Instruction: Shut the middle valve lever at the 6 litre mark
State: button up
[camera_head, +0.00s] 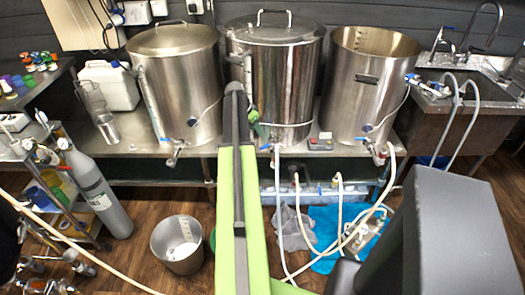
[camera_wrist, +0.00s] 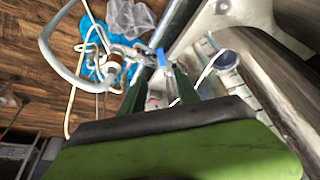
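The middle kettle (camera_head: 285,75) is a lidded steel pot on the bench, with a sight tube (camera_head: 248,75) on its left side. Its valve has a blue lever (camera_head: 266,147) low on the front, and a pale hose hangs below it. In the wrist view the blue lever (camera_wrist: 161,57) shows just beyond my fingertips. My gripper (camera_wrist: 163,72) is open, its dark green fingers apart on either side of the valve area; I cannot tell whether they touch it. In the head view my arm hides most of the gripper. The level and litre marks are too small to read.
A lidded kettle (camera_head: 177,80) stands left and an open kettle (camera_head: 370,85) right, each with a valve. A steel bucket (camera_head: 178,246) sits on the floor. Hoses, a blue cloth (camera_head: 340,232) and a grey cloth (camera_head: 293,228) lie below. A grey cylinder (camera_head: 97,195) stands left.

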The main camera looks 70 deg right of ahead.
aim_at(265, 147)
jog(key=b+x, duration=1.1)
jog(key=x, duration=0.2)
jog(key=shift+f, duration=0.25)
jog(key=shift+r, duration=0.15)
grip_shut()
jog(key=shift+s, duration=0.15)
